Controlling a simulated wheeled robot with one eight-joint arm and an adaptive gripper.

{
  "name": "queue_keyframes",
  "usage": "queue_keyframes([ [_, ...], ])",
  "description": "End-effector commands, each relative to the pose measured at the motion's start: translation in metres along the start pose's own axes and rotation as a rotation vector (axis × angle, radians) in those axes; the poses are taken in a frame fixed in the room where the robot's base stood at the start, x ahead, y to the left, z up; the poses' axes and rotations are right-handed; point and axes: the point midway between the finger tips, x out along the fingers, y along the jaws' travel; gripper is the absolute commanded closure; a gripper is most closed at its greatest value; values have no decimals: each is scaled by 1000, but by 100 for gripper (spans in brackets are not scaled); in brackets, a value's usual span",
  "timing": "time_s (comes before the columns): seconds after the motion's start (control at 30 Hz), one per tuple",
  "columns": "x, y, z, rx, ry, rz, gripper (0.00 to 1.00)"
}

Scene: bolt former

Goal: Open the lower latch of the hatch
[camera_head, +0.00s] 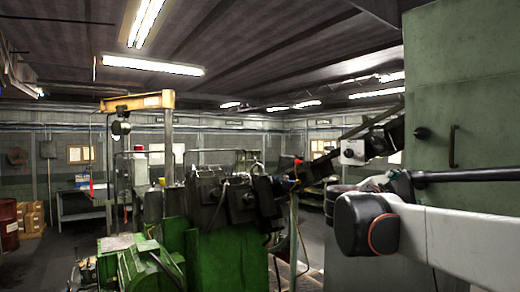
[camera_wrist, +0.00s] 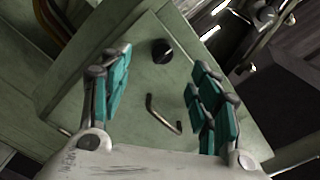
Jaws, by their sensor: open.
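The hatch (camera_head: 480,90) is a pale green metal panel at the right in the head view. It fills much of the wrist view (camera_wrist: 130,75), tilted. A round black knob (camera_head: 421,133) sits near its left edge; it also shows in the wrist view (camera_wrist: 161,51). I cannot tell whether this is the lower latch. A dark bar handle (camera_head: 453,146) is beside the knob, and in the wrist view (camera_wrist: 163,115) it lies between my fingers as seen. My gripper (camera_wrist: 160,85) is open and empty, with teal pads, facing the panel. Its distance from the panel is unclear.
A green machine (camera_head: 225,245) with dark tooling stands at the middle of the head view. A yellow hoist arm (camera_head: 137,102) rises behind it. A red barrel (camera_head: 8,222) and cardboard boxes (camera_head: 32,217) stand at the far left.

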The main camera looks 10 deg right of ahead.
Motion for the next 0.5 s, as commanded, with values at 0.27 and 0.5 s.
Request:
queue_keyframes([
  [0.27, 30, -4, -3, 19, 13, -5, 43],
  [0.5, 84, -4, -4, 18, 13, -4, 43],
])
